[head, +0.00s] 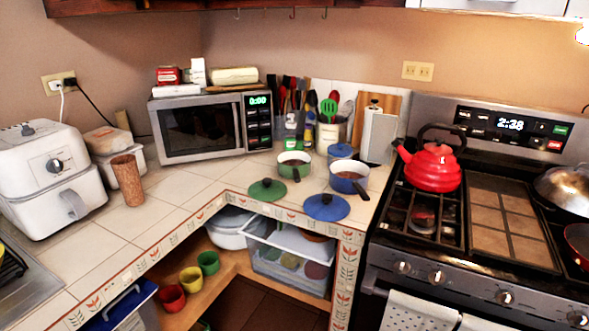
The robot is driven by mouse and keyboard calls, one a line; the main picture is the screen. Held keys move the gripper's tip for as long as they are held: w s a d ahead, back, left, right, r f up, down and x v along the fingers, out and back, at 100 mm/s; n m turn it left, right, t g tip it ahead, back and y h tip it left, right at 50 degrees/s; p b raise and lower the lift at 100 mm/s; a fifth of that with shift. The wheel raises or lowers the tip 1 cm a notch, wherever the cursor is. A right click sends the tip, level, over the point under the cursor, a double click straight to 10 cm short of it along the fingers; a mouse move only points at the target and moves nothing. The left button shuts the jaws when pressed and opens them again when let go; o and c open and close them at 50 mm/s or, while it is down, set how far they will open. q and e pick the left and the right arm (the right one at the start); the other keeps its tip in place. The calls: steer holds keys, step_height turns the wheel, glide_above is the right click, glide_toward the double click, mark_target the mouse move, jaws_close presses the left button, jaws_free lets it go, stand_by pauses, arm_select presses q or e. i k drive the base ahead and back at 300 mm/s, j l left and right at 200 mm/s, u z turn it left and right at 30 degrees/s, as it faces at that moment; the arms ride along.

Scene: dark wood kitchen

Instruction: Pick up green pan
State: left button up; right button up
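The green pan (294,171) is a small pot, green outside and pale inside, on the tiled corner counter in front of the microwave's right end. Its dark handle points toward the front. A green lid (267,190) lies flat on the counter just to its front left. A blue pan (349,184) with a dark handle stands to its right, and a blue lid (326,207) lies in front, at the counter edge. Neither of my grippers is in the head view.
A red kettle (432,166) sits on the stove. A brown cup (128,180) and a white air fryer (50,178) stand left. Counter between cup and green lid is clear.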

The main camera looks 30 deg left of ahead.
mark_target(295, 171)
steer(key=u, duration=0.9)
steer(key=i+j+u, duration=0.45)
steer(key=i+u, duration=0.3)
steer(key=k, duration=0.1)
